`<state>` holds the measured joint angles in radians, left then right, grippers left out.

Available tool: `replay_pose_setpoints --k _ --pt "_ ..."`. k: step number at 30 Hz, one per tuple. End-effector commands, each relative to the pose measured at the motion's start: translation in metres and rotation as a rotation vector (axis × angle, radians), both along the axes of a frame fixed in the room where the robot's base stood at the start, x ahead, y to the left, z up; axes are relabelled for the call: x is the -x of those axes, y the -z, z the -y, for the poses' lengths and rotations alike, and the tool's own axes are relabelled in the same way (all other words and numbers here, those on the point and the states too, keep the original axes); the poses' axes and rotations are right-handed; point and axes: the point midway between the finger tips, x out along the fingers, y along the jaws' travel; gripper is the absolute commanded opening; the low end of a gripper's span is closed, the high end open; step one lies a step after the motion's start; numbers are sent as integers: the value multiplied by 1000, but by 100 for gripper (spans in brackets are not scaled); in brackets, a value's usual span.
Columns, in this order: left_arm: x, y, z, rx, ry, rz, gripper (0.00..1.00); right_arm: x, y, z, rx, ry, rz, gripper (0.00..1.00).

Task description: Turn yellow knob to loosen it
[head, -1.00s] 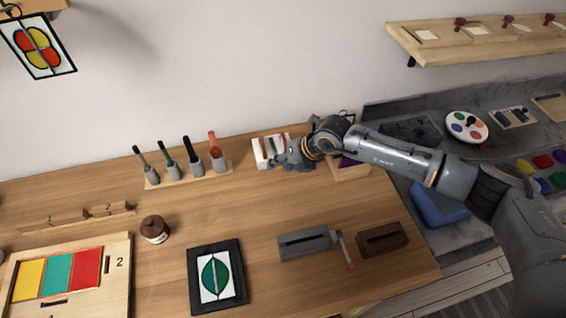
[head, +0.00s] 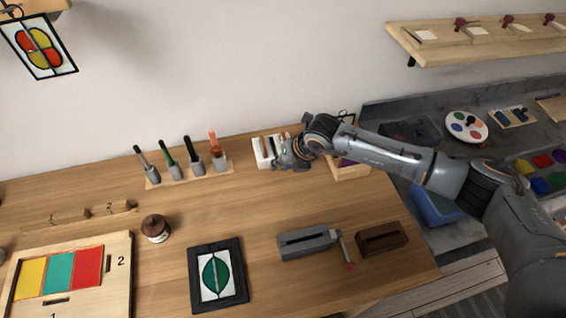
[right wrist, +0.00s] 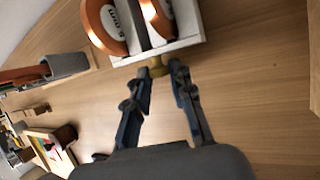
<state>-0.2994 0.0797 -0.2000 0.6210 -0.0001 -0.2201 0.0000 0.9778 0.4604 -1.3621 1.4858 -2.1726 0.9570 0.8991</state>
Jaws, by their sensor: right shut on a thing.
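The yellow knob (right wrist: 158,68) shows in the right wrist view as a small brassy piece on the side of a white holder (right wrist: 187,37). My right gripper (right wrist: 162,78) is shut on the knob, with a fingertip on each side of it. In the head view the right gripper (head: 284,163) is at the white holder (head: 263,151) near the back of the table. The knob is hidden there behind the gripper. Copper-coloured round parts (right wrist: 104,27) sit in the holder. My left gripper is not in view.
A rack with several upright tools (head: 187,175) stands left of the holder. A small wooden box (head: 348,170) is just right of the gripper. A grey slotted block with a crank (head: 309,241) and a brown block (head: 382,238) lie nearer the front. The table between is clear.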

Motion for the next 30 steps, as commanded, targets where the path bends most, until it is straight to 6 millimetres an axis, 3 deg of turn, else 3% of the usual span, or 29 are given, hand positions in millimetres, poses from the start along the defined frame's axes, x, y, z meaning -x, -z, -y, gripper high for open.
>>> replay_pose_setpoints --k 5,18,30 --pt "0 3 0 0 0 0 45 1 0 -5 125 -3 27 0" --pt "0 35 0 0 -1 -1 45 1 1 -10 410 -1 86 0" --pt "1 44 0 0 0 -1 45 1 -1 -11 494 0 103 0"
